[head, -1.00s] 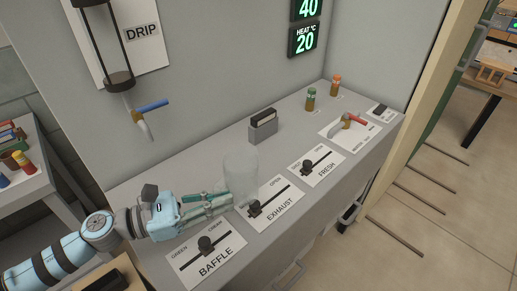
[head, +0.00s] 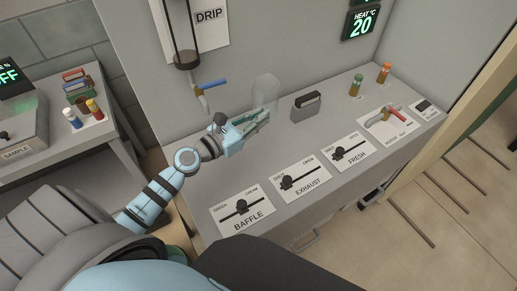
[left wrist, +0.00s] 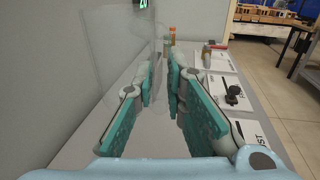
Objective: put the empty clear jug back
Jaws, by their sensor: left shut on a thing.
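The clear jug (head: 264,89) is empty and see-through, and it stands upright near the back wall, right of the drip tap. My left gripper (head: 256,120) is shut on the jug, with its fingers at the jug's lower part. I cannot tell whether the jug's base touches the counter (head: 300,145). My right gripper is not in view.
The drip tap (head: 203,92) with a blue handle hangs left of the jug. A grey holder with a dark top (head: 306,106) stands to its right. Slider panels for baffle (head: 241,207), exhaust (head: 300,182) and fresh (head: 350,152) line the front edge. Green-capped (head: 355,86) and orange-capped (head: 384,73) bottles stand farther right.

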